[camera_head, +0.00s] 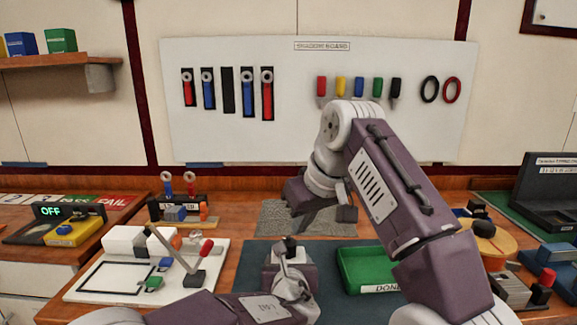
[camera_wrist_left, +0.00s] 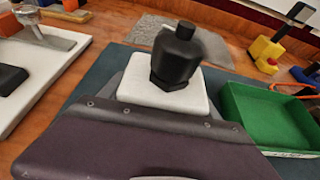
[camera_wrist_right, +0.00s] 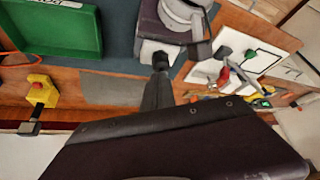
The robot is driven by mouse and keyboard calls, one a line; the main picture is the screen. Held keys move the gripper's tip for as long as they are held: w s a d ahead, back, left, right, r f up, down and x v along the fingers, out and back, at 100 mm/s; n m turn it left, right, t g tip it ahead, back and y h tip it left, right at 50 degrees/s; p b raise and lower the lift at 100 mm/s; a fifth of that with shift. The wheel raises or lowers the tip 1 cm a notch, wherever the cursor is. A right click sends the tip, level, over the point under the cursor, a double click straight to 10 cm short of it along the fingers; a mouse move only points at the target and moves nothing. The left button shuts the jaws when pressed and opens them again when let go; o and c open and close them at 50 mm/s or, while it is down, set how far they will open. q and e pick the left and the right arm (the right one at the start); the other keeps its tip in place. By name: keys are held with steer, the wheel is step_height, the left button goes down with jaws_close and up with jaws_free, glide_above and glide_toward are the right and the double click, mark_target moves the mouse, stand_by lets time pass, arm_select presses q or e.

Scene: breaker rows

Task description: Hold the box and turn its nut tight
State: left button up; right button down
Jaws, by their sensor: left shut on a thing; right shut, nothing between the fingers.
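A white box (camera_wrist_left: 165,96) with a black nut (camera_wrist_left: 177,58) upright on its top stands over the dark mat. In the head view the box (camera_head: 275,257) is partly covered by my left arm, and the nut (camera_head: 290,243) shows above it. My left gripper (camera_head: 289,272) is shut on the box; its fingertips are mostly hidden. My right gripper (camera_head: 309,218) is shut and empty, behind and above the box. In the right wrist view its dark fingers (camera_wrist_right: 158,84) point toward the nut (camera_wrist_right: 160,61). I cannot tell whether they touch it.
A green tray (camera_head: 368,268) stands right of the box on the dark mat (camera_head: 333,284). A white board (camera_head: 217,262) with a red-handled lever lies to the left. A grey mat (camera_head: 340,229) lies behind. A yellow block with a red button (camera_wrist_right: 41,90) stands beyond the tray.

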step_height(320, 180, down, 6)
steer(key=shift+r, duration=0.25)
steer(key=shift+w+a, duration=0.1)
steer(key=shift+w, duration=0.05)
stand_by(0.6)
steer(key=shift+a, duration=0.2)
stand_by(0.3)
steer(key=shift+s, duration=0.2)
arm_select(q)
steer(key=shift+r, duration=0.1)
arm_select(e)
glide_toward(292, 254)
steer(key=shift+w+a+r, duration=0.4)
steer(key=shift+w+r, duration=0.3)
steer(key=shift+r, duration=0.05)
